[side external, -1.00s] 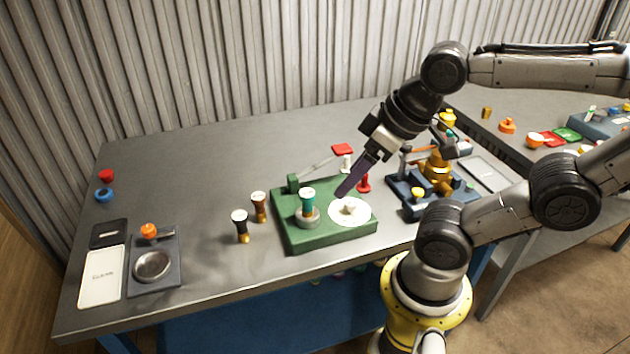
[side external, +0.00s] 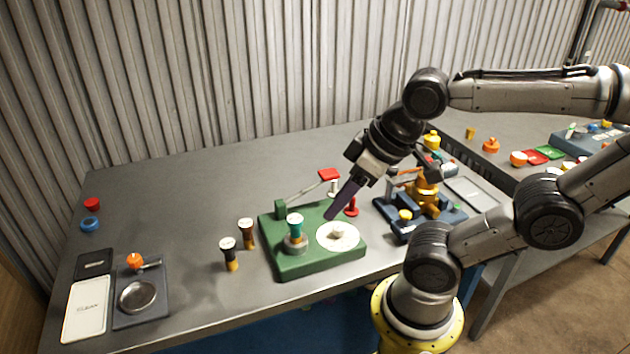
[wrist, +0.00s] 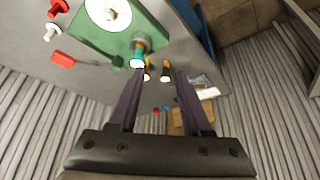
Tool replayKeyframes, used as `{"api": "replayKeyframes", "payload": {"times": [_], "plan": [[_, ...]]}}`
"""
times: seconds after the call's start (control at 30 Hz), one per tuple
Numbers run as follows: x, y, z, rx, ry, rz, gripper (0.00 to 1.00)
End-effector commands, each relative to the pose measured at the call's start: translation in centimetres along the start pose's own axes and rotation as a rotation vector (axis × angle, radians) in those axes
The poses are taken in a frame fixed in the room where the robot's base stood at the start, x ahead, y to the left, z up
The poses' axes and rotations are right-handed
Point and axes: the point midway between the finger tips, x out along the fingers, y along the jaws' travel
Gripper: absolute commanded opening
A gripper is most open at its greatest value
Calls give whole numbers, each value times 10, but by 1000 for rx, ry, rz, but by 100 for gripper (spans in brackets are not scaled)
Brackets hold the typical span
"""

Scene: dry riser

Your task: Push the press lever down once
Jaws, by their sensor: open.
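The press is a green base (side external: 300,262) with a thin grey lever (side external: 305,188). The lever rises from a green post at the base's back left to a red pad (side external: 329,174) at its raised end. The pad also shows at the left of the wrist view (wrist: 62,57). A teal-handled piece (side external: 295,228) stands on a grey seat on the base, beside a white disc (side external: 337,236). My gripper (side external: 329,216) points down over the base, near the disc, and is apart from the lever. Its two dark fingers (wrist: 157,80) are spread and empty in the wrist view.
A white peg (side external: 334,188) and a red peg (side external: 351,207) stand close to the pad. Two dark-and-orange handled pieces (side external: 238,243) stand left of the base. A blue fixture with an orange part (side external: 425,195) is close on the right. The table's back left is clear.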

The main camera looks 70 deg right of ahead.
Motion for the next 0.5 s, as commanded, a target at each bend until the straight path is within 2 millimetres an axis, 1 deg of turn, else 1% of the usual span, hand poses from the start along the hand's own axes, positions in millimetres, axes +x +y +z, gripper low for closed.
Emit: {"api": "replayKeyframes", "payload": {"times": [0.03, 0.23, 0.27, 0.5], "plan": [[0, 0, 0, 0, 0, 0, 37], [0, 0, 0, 0, 0, 0, 1], [0, 0, 0, 0, 0, 0, 0], [0, 0, 0, 0, 0, 0, 0]]}}
